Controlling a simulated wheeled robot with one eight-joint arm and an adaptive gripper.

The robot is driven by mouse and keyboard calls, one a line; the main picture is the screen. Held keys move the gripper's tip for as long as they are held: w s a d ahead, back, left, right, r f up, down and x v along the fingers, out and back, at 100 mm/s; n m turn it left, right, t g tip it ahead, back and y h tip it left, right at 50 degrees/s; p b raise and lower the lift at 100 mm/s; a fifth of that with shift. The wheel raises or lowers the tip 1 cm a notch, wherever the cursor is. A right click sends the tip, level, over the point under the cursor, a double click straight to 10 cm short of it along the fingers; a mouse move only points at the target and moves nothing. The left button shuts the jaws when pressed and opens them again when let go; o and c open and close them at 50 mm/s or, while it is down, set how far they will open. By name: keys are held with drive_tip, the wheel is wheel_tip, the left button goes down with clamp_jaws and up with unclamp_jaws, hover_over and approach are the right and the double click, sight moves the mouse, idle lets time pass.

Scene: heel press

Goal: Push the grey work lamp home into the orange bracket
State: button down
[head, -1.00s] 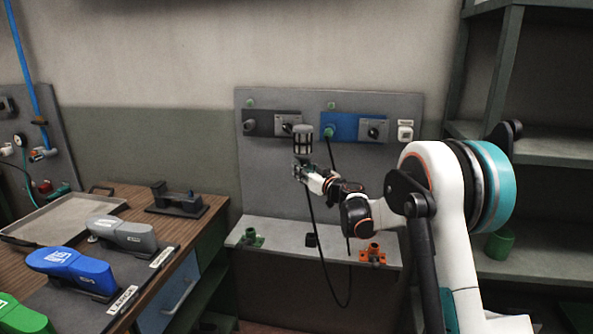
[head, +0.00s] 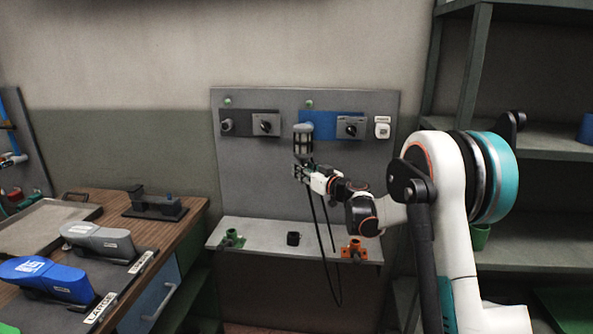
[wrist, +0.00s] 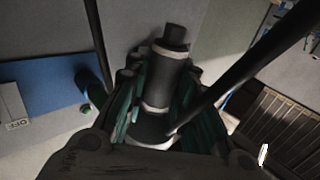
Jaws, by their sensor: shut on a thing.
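The grey work lamp (head: 303,133), with a caged head and dark handle, stands upright in my gripper (head: 301,170) in the head view. The gripper is shut on its handle, in front of the wall panel and well above the shelf. In the wrist view the lamp's dark handle (wrist: 176,100) with pale rings lies between the fingers (wrist: 160,115). The orange bracket (head: 353,250) sits on the shelf, below and right of the lamp, apart from it; I cannot make it out in the wrist view. A black cable hangs below the gripper.
The shelf (head: 262,250) also bears a green bracket (head: 232,239) and a small black block (head: 293,239). The upright panel (head: 250,180) carries switch boxes behind the lamp. A bench (head: 185,228) stands left, a rack (head: 540,160) right.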

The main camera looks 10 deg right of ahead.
drive_tip(key=s+d, duration=0.3)
drive_tip(key=d, duration=0.6)
drive_tip(key=s+d, duration=0.4)
drive_tip(key=d, duration=0.5)
drive_tip(key=shift+d+b, duration=0.3)
drive_tip(key=shift+d, duration=0.1)
idle(0.8)
drive_tip(key=shift+f, duration=0.1)
drive_tip(key=shift+w+f+b, duration=0.1)
drive_tip(key=shift+f+b, duration=3.05)
drive_tip(key=shift+f, duration=7.25)
